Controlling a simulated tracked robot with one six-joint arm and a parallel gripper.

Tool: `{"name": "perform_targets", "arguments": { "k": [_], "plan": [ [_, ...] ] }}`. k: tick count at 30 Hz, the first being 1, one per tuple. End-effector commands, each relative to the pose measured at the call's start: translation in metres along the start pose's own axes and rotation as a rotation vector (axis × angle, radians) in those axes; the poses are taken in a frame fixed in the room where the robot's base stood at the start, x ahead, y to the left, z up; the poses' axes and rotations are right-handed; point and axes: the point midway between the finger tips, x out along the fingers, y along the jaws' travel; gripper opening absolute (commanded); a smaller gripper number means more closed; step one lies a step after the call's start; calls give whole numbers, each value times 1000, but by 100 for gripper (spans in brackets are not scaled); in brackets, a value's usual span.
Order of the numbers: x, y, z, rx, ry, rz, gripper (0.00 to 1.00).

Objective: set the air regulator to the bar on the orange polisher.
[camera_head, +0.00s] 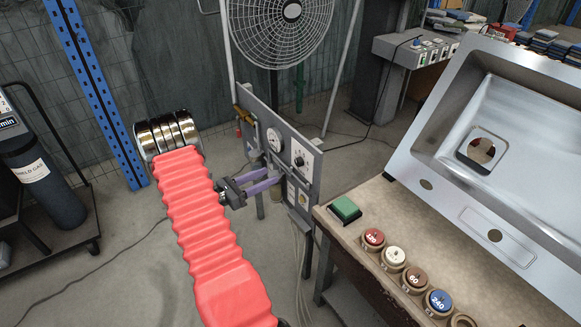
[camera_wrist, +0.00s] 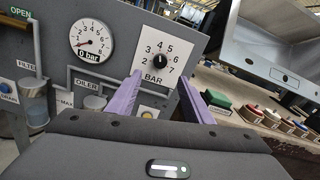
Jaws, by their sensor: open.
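The air regulator's round black knob (camera_wrist: 156,58) sits on a white plate (camera_wrist: 172,46) marked 2 to 7 and BAR. Its setting is too small to read surely. The plate (camera_head: 302,158) also shows on the grey panel in the head view. Left of it is a round gauge (camera_wrist: 91,38) labelled 0 bar, its needle pointing to the lower left. My gripper (camera_head: 279,177) is open and empty in front of the panel. In the wrist view its purple fingertips (camera_wrist: 161,83) are spread, below and to either side of the knob. I see no orange polisher.
A bench with a green block (camera_head: 344,209), several coloured round pieces (camera_head: 395,256) and a steel sink (camera_head: 455,165) stands right of the panel. A fan (camera_head: 285,30) is behind. Filter and oiler fittings (camera_wrist: 35,105) are left on the panel.

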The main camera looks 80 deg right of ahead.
Motion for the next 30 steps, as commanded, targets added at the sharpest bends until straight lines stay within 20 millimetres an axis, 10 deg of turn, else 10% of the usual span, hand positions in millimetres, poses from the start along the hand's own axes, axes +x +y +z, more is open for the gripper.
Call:
{"name": "perform_targets", "arguments": {
  "k": [18, 30],
  "plan": [
    [94, 0, 0, 1, 1, -1, 46],
    [109, 1, 0, 0, 1, 2, 46]
  ]
}}
